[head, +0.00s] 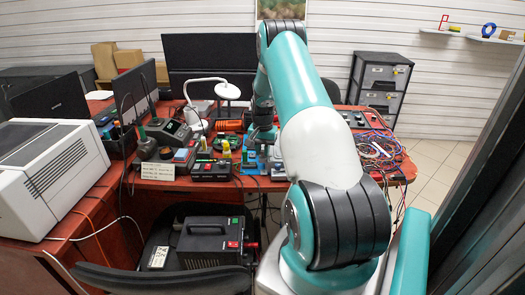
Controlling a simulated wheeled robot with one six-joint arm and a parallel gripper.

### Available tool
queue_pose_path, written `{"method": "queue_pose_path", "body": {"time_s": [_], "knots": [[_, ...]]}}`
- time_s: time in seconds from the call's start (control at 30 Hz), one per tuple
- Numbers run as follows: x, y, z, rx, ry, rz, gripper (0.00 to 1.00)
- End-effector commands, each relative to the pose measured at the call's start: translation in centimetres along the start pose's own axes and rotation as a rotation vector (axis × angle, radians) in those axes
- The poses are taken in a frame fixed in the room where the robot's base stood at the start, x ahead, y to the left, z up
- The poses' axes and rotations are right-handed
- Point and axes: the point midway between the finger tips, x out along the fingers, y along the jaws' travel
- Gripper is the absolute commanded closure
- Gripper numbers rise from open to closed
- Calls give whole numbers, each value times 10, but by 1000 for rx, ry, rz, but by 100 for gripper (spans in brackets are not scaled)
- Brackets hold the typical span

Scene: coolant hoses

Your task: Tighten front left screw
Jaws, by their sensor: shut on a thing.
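My gripper (262,137) is small and dark at the far end of my arm, low over the middle of the red table (335,178). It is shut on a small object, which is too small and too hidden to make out. Blue parts (262,160) lie just below and beside the gripper on the table. The front left screw cannot be made out at this distance. My teal and white arm covers part of the table to the right of the gripper.
Tangled wires (380,150) cover the table's right end. A white printer-like machine (50,180) stands at far left. A black chair (165,281) is in front.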

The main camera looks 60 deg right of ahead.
Motion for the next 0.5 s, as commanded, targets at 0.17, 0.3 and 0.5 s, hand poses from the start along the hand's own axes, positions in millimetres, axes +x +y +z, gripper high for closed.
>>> {"method": "queue_pose_path", "body": {"time_s": [0.17, 0.3, 0.5], "knots": [[-2, 1, -2, 4, 5, 0, 54], [-1, 0, -1, 1, 3, 0, 53], [-3, 0, 0, 0, 3, 0, 53]]}}
